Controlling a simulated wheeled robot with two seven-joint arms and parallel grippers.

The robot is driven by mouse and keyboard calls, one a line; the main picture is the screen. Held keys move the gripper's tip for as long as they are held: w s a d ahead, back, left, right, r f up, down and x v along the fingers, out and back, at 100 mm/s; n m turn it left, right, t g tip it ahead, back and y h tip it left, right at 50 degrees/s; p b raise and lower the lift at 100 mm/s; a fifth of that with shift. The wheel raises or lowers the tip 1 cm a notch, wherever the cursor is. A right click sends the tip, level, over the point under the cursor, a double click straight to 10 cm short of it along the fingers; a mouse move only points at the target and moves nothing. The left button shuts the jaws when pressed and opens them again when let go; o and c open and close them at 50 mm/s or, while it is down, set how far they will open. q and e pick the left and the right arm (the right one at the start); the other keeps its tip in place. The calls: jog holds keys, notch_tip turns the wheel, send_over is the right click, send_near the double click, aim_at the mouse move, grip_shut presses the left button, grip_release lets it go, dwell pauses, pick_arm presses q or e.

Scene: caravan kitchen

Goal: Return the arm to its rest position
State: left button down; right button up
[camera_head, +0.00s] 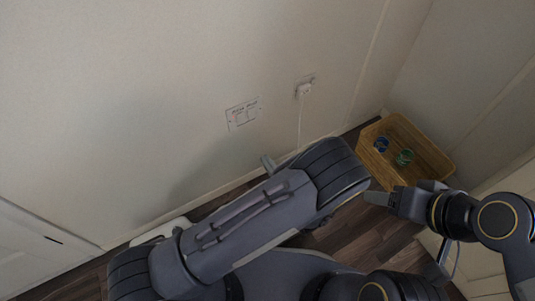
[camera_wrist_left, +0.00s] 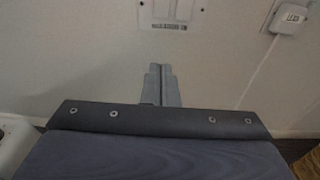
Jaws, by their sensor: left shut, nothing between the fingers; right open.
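My left arm reaches in from the lower left and across the middle of the head view. Its gripper (camera_head: 266,162) shows only as a small grey tip beyond the forearm, close to the wall. In the left wrist view its two fingers (camera_wrist_left: 160,72) are together with nothing between them, pointing at the wall below a white wall plate (camera_wrist_left: 172,12). My right gripper (camera_head: 370,198) comes in from the right, open and empty, in front of the wooden tray-like surface.
A white plug (camera_head: 305,90) with a cord is on the wall (camera_head: 120,90). Dark wood floor (camera_head: 375,238) shows between my arms.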

pick_arm(q)
jog(key=s+a+r+n+g+h, duration=0.4)
jog(key=s+a+r+n+g, duration=0.4)
jog(key=n, duration=0.3)
jog(key=s+a+r+n+g+h, duration=0.3)
jog(key=s+a+r+n+g, duration=0.3)
jog(key=a+r+n, duration=0.35)
jog(key=s+r+n+t+h, duration=0.6)
jog(key=n, duration=0.4)
notch_tip(320, 180, up, 34)
jog(key=p, duration=3.3)
jog(key=shift+s+d+p, duration=0.2)
jog(key=shift+d+p, duration=0.1)
jog(key=shift+p, duration=0.1)
jog(key=shift+f, duration=0.25)
